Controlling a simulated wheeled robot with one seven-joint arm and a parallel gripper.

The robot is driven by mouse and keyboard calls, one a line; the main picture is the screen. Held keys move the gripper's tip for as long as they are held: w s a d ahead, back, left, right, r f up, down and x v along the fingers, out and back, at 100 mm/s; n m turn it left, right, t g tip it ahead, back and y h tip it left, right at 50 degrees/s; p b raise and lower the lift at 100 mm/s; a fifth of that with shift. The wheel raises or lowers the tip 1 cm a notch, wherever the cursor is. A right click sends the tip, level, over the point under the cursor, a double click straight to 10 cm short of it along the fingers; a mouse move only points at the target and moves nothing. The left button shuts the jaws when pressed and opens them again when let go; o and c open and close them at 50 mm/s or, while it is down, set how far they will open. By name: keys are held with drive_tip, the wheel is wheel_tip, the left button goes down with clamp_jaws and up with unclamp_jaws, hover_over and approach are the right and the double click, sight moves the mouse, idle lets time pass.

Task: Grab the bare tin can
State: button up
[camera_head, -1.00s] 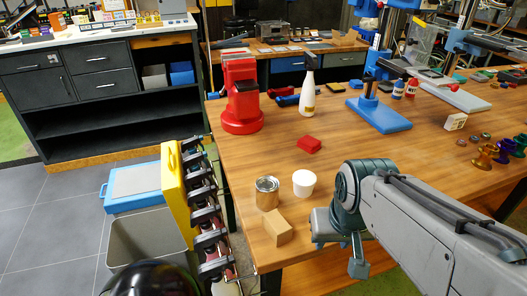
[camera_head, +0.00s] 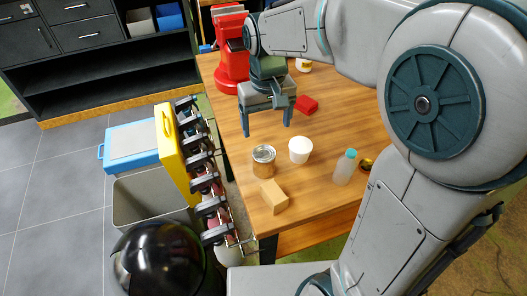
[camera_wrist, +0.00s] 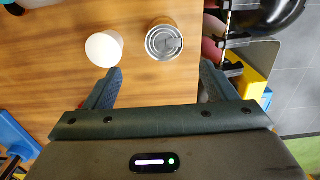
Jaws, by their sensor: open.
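The bare tin can (camera_head: 263,160) stands upright on the wooden table near its left edge, silver on top with a brownish, reflective side. It also shows in the wrist view (camera_wrist: 164,41), seen from above, ahead of the gap between my fingers. My gripper (camera_head: 267,133) is open and empty, pointing down above the table just behind the can. In the wrist view, my gripper (camera_wrist: 158,78) has its fingers spread wide, with the can beyond the tips and nearer the right finger. Nothing is between the fingers.
A white cup (camera_head: 300,150) stands close right of the can. A cardboard block (camera_head: 274,197) sits in front of it. A bottle with a teal cap (camera_head: 345,168) is farther right. A red vise (camera_head: 231,62) and red block (camera_head: 306,105) are behind. Clamps (camera_head: 205,182) line the left edge.

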sight(264, 153)
wheel_tip(264, 153, down, 8)
drive_tip(key=shift+r, duration=0.1)
drive_tip(key=shift+s+a+f+p, duration=0.15)
drive_tip(key=shift+f+p, duration=0.2)
drive_tip(key=shift+f, duration=1)
drive_tip(key=shift+w+a+f+p, duration=0.1)
drive_tip(key=shift+f+p, duration=0.2)
drive_tip(key=shift+f, duration=1.05)
drive_tip(key=c, duration=1.1)
